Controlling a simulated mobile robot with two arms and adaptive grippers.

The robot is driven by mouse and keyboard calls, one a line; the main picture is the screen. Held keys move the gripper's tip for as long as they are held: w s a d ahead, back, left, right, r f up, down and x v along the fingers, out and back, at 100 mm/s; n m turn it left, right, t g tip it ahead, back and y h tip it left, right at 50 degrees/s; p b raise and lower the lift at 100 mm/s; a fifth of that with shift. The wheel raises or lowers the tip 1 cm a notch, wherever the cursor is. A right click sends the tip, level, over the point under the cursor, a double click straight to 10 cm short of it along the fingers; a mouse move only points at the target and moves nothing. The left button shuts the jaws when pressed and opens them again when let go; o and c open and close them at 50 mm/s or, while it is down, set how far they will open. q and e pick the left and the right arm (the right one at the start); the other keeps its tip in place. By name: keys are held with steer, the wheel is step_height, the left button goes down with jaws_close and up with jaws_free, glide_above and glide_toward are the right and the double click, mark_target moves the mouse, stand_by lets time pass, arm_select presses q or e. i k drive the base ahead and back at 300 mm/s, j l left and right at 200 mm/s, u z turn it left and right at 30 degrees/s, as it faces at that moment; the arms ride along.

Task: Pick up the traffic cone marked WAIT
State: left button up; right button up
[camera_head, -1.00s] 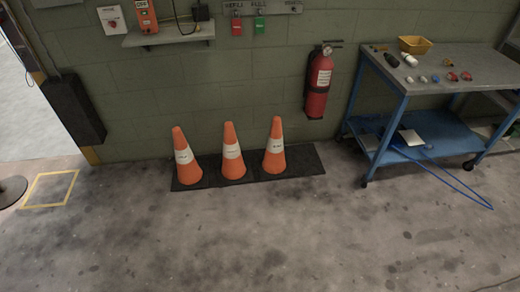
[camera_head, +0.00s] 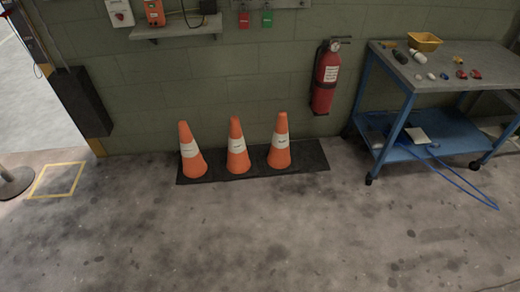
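Three orange traffic cones with white bands stand upright in a row on a dark mat (camera_head: 310,163) against the wall. They are the left cone (camera_head: 190,162), the middle cone (camera_head: 237,160) and the right cone (camera_head: 279,155). Each white band bears small dark lettering that is too small to read, so I cannot tell which cone is marked WAIT. Neither of my grippers shows in the head view.
A blue cart (camera_head: 410,100) with small parts and a yellow bin (camera_head: 424,41) stands at the right. A red fire extinguisher (camera_head: 326,80) hangs on the wall. A yellow floor square (camera_head: 57,180) and a post base (camera_head: 14,182) are at the left. The floor in front is clear.

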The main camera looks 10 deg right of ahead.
mark_target(239, 164)
steer(key=i+j+z, duration=0.1)
steer(key=i, duration=0.4)
steer(key=i+j+z, duration=0.1)
steer(key=i+j, duration=0.2)
steer(key=i, duration=0.2)
